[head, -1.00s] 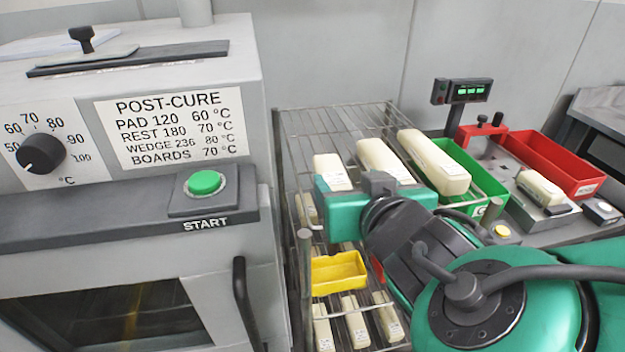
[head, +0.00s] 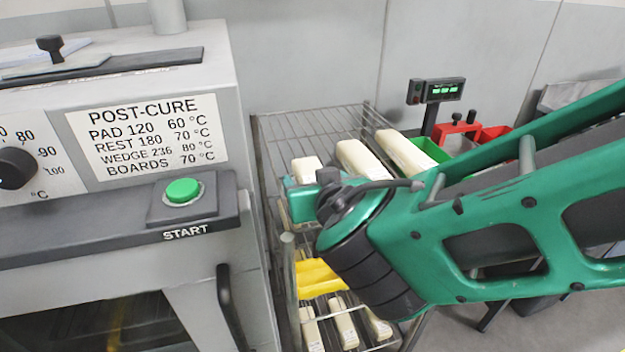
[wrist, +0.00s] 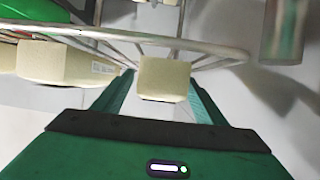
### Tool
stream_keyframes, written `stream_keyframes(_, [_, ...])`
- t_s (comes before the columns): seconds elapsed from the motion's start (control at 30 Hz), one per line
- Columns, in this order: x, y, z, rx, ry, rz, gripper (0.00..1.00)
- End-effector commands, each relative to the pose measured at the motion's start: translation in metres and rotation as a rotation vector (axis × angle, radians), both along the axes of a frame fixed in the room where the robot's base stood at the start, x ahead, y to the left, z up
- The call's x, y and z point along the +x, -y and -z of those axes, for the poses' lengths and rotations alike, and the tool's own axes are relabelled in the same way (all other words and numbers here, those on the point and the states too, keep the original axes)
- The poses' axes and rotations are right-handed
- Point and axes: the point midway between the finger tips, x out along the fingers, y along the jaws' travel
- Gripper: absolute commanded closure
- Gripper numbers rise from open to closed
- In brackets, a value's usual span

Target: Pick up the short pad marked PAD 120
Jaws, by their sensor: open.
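A short cream pad (head: 306,168) lies at the left of the rack's top shelf, its lower part hidden by my gripper. In the wrist view a cream block end (wrist: 164,78), apparently this pad, shows between the fingertips. No mark on it is readable. My gripper (head: 302,194) is green and open at the pad's near end; it also shows in the wrist view (wrist: 163,92), a finger on each side of the block. I cannot tell whether the fingers touch it. Two longer cream blocks (head: 365,160) (head: 405,152) lie to the right.
The oven (head: 130,215) stands close at left.

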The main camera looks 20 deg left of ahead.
Motion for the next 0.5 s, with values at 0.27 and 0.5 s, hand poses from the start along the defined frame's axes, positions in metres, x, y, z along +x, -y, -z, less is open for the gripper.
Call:
stream_keyframes(0.27, [0.01,-0.0052,0.0044,0.001,0.0,0.0,0.34])
stream_keyframes(0.5, [0.0097,-0.005,0.0044,0.001,0.0,0.0,0.65])
